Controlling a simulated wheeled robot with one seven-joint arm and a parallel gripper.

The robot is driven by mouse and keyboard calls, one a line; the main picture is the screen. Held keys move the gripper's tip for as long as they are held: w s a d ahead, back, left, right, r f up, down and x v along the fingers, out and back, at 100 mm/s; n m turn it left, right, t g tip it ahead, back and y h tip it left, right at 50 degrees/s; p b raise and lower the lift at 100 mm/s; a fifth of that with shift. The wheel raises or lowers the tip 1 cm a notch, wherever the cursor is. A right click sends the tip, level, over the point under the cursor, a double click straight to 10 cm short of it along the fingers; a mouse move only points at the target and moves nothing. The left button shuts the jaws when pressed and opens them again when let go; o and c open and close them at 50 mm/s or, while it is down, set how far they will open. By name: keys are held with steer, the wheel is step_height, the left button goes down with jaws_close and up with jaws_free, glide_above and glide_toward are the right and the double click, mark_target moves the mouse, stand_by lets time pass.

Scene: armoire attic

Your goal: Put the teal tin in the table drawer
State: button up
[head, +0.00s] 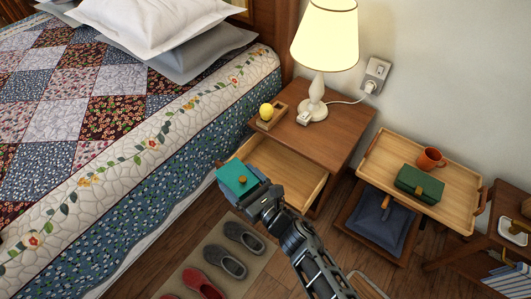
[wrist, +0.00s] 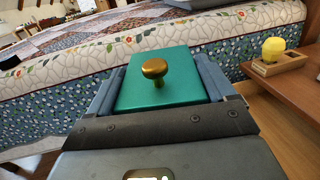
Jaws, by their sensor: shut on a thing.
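The teal tin (wrist: 168,80) has a flat lid with a round brass knob (wrist: 154,70). My gripper (head: 240,183) is shut on the tin (head: 235,177), with a finger on each side of it in the wrist view. In the head view the tin is held at the left edge of the open table drawer (head: 290,172). The drawer is pulled out from the wooden bedside table (head: 340,125), and the visible part of its inside looks empty. My gripper hides its near left part. Whether the tin is over the drawer or beside it is hard to tell.
A lamp (head: 326,45) and a small wooden holder with a yellow ball (head: 266,111) stand on the table. The bed (head: 150,150) lies left. Shoes (head: 225,262) lie on a mat below.

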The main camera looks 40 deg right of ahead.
steer(key=d+f+n+y+b, duration=0.1)
steer(key=d+f+b, duration=0.2)
steer(key=d+b, duration=0.55)
steer(key=w+d+f+y+b, duration=0.1)
steer(key=d+f+b, duration=0.3)
steer(key=d, duration=0.8)
steer(key=d+f+n+y+b, duration=0.1)
steer(key=d+f+b, duration=0.1)
steer(key=d+b, duration=0.65)
steer(key=w+a+f+b, duration=0.2)
steer(key=w+a+f, duration=0.4)
steer(key=f, duration=0.5)
steer(key=shift+w+a+g+b, duration=0.4)
steer(key=shift+w, duration=0.85)
steer(key=shift+f, duration=0.1)
steer(key=shift+f+b, duration=0.3)
steer(key=shift+b, duration=0.15)
steer(key=shift+f+b, duration=0.3)
steer(key=shift+b, duration=0.05)
